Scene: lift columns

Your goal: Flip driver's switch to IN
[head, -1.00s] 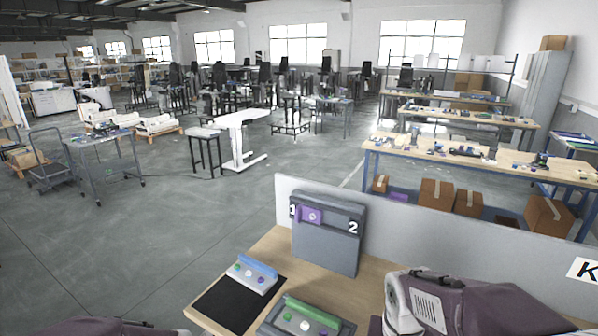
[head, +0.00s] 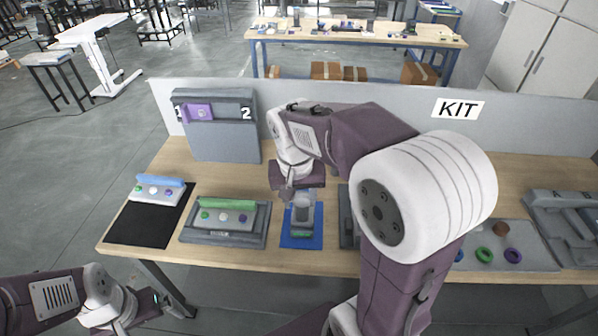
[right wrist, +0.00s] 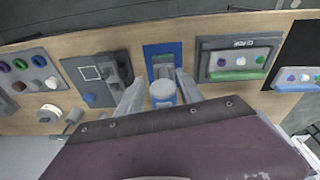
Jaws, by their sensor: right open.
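A grey upright device with a round top (head: 303,214), which looks like the driver, stands on a blue mat (head: 287,240) on the bench. My right gripper (head: 299,192) is over the device, pointing down. In the right wrist view the right gripper (right wrist: 161,82) is open, with one finger on each side of the cylinder; contact cannot be told. My left gripper (head: 150,303) is low at the left, off the bench front, its jaws unclear.
Left of the mat are a green-barred tray (head: 215,238), a blue-barred block (head: 158,189) on a black mat (head: 140,225), and a grey board (head: 222,142) marked 1 and 2. Right are a grey fixture (right wrist: 93,80) and a ring tray (head: 530,238). A partition (head: 540,125) stands behind.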

